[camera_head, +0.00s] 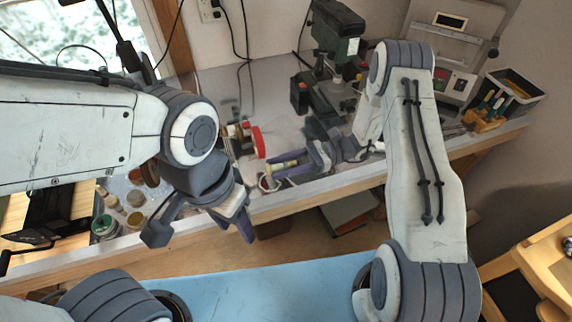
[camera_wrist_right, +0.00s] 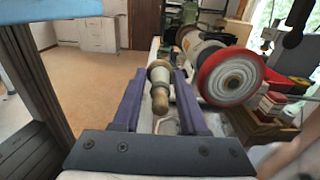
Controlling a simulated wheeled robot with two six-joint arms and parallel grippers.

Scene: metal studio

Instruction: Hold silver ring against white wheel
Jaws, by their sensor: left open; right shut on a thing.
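The white wheel (camera_wrist_right: 232,82) has a red rim and a layered white face; it sits on a grinder-like machine at the right of the wrist view. In the head view its red rim (camera_head: 258,142) shows on the bench. My right gripper (camera_wrist_right: 158,78) is shut on a turned tan wooden holder (camera_wrist_right: 159,101), left of the wheel and apart from it. In the head view this gripper (camera_head: 272,171) is over the bench below the wheel. I cannot make out the silver ring. My left gripper (camera_head: 200,234) is open and empty in front of the bench edge.
A green drill press (camera_head: 337,35) stands at the back of the bench. Several jars (camera_head: 105,226) stand at the bench's left end, and a tool box (camera_head: 507,95) is at the right. Boxes (camera_wrist_right: 271,103) sit close right of the wheel.

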